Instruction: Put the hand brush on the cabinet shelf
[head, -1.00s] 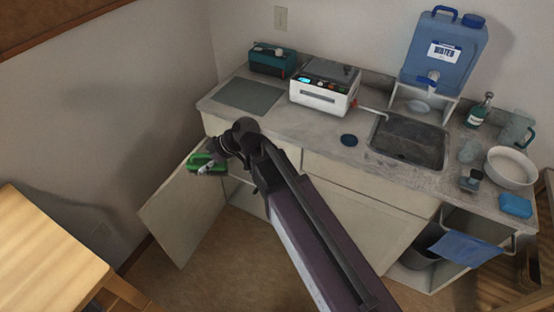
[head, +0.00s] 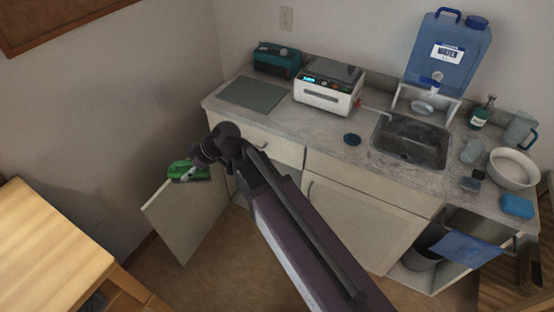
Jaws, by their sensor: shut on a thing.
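The green hand brush (head: 178,169) is held in my gripper (head: 187,175), above the top edge of the open cabinet door (head: 186,222) at the left in the head view. My gripper is shut on the brush, though its fingers are small and partly merged with it in the picture. The cabinet (head: 262,139) stands under the left end of the counter, with its door swung out to the left. My arm crosses in front of the cabinet opening and hides most of its inside; the shelf cannot be made out clearly.
The grey counter (head: 300,124) carries a white device (head: 328,95), a teal case (head: 277,60), a sink (head: 408,143) and a blue water tank (head: 448,52). A wooden table (head: 45,250) is at lower left. Floor shows between table and cabinets.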

